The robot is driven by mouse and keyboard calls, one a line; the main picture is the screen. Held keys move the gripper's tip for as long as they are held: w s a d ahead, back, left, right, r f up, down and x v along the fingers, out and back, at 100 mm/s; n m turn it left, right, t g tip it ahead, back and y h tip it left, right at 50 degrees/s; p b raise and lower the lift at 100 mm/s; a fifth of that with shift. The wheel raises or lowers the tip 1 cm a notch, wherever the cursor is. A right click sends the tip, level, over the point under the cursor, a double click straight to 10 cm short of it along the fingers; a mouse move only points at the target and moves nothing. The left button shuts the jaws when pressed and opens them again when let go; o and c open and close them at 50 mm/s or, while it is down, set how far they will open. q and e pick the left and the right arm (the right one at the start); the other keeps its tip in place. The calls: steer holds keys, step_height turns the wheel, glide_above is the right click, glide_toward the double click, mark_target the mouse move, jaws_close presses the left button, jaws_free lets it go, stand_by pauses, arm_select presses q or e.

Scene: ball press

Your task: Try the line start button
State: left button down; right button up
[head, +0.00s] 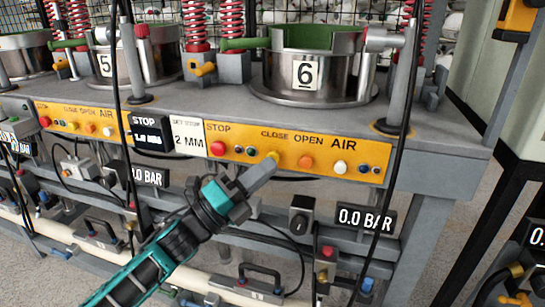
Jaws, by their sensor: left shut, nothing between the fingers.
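A yellow control panel (323,150) runs along the bench front under press 6. It is lettered STOP, CLOSE, OPEN and AIR; no label reading line start is legible. My left gripper (262,169) is shut and empty, with its fingertips at the yellow button (273,156) below the word CLOSE. The fingertips overlap the button's lower edge; I cannot tell whether they touch it. To the right are an orange button (305,162) and a white button (341,168). A red button (217,148) sits under STOP at left. My right gripper is out of view.
Press 6 (307,76) and press 5 (105,64) stand on the grey bench above the panel. A black cable (396,130) hangs in front of the panel's right end. A 0.0 BAR display (366,217), small boxes and hoses crowd the space below.

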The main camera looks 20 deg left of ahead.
arm_select(q)
steer(key=shift+s, duration=0.35)
steer(key=s+p, duration=0.1)
steer(key=s, duration=0.4)
steer(key=shift+a, duration=0.1)
stand_by(0.7)
